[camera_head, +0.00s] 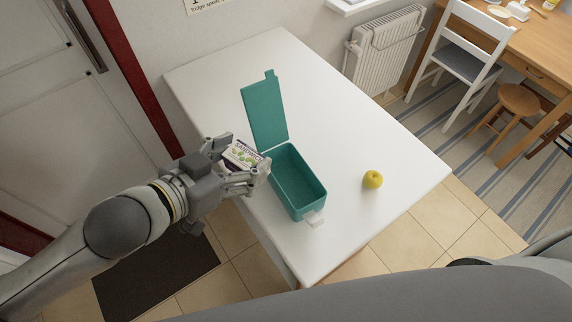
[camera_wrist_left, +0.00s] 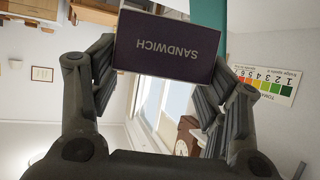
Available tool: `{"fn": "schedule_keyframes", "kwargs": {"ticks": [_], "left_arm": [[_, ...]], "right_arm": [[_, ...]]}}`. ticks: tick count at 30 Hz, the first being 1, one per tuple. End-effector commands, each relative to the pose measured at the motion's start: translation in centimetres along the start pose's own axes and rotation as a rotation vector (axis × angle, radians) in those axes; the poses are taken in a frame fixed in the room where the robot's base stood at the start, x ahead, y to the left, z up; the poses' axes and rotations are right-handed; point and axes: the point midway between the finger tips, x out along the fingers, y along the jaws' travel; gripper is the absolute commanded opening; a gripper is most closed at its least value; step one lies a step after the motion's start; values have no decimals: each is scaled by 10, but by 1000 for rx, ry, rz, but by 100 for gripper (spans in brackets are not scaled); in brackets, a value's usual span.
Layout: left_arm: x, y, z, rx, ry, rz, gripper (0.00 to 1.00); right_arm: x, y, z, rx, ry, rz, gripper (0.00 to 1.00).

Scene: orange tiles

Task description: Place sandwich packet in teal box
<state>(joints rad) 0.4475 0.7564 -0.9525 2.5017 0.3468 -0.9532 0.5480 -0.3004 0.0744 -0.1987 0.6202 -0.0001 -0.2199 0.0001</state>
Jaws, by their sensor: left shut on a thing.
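The teal box (camera_head: 302,191) stands on the white table with its lid (camera_head: 264,110) open and raised at the far side. Its inside looks empty. My left gripper (camera_head: 239,157) is shut on the sandwich packet (camera_head: 243,154), just left of the box opening and above the table's left edge. In the left wrist view the packet (camera_wrist_left: 168,46) is dark with the word SANDWICH upside down, between the two fingers of my gripper (camera_wrist_left: 158,75). A strip of teal (camera_wrist_left: 208,12) shows behind it. My right gripper is not in view.
A yellow apple (camera_head: 373,179) lies on the white table (camera_head: 340,120) right of the box. A small pale tab (camera_head: 314,218) is at the box's near end. The table's far and right parts are clear. A radiator (camera_head: 384,50) and chair (camera_head: 460,62) stand beyond.

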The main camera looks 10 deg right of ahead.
Motion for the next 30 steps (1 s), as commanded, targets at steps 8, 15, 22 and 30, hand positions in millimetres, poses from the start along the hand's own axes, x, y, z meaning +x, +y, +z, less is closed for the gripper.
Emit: {"fn": "schedule_keyframes", "kwargs": {"ticks": [8, 15, 22, 30], "left_arm": [[22, -1, 6, 7, 6, 1, 44], [58, -4, -4, -1, -2, 1, 44], [114, -9, 8, 0, -5, 0, 45], [150, -12, 25, 2, 0, 1, 45]], "right_arm": [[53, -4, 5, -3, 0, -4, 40], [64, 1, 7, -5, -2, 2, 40], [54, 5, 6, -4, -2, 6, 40], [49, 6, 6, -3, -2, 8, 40]]}}
